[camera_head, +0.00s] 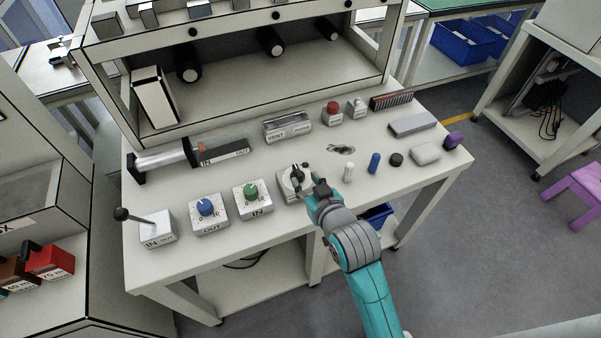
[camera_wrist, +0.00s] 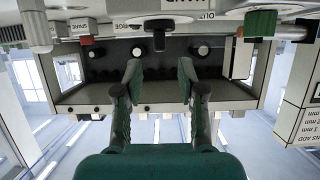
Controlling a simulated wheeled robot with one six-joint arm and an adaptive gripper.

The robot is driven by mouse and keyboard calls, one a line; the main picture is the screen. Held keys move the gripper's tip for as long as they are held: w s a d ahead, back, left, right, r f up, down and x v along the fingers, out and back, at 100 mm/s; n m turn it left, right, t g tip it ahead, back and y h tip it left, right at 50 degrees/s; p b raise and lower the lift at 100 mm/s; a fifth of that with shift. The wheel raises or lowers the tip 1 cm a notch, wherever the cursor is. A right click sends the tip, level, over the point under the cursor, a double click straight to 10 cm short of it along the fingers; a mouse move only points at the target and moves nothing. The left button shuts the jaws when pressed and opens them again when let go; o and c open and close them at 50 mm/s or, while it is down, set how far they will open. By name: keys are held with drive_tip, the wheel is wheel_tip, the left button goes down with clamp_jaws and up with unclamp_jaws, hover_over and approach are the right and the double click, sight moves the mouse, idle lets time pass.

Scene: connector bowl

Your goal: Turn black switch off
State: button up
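The black switch (camera_head: 297,171) is a small black knob on a white box (camera_head: 287,188) near the front middle of the table. In the wrist view, which is upside down, a black knob (camera_wrist: 159,32) that looks like this switch shows between and beyond my fingertips. My gripper (camera_head: 307,180) is right at the box in the head view and covers part of it. In the wrist view my gripper (camera_wrist: 160,68) has its two fingers well apart with nothing held. I cannot tell whether a finger touches the knob. The switch's setting is not readable.
Left of the switch stand a green-knob box (camera_head: 252,200), a blue-knob box (camera_head: 208,213) and a lever box (camera_head: 155,229). A shelf (camera_head: 260,75) rises behind.

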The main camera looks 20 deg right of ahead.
drive_tip(key=shift+v, duration=2.6)
drive_tip(key=s+f, duration=0.3)
drive_tip(key=s, duration=0.4)
drive_tip(key=s+f, duration=0.4)
drive_tip(key=s, duration=0.3)
drive_tip(key=s+r+t, duration=0.1)
drive_tip(key=s+r, duration=0.2)
drive_tip(key=s, duration=1.5)
drive_tip(key=shift+s, duration=0.1)
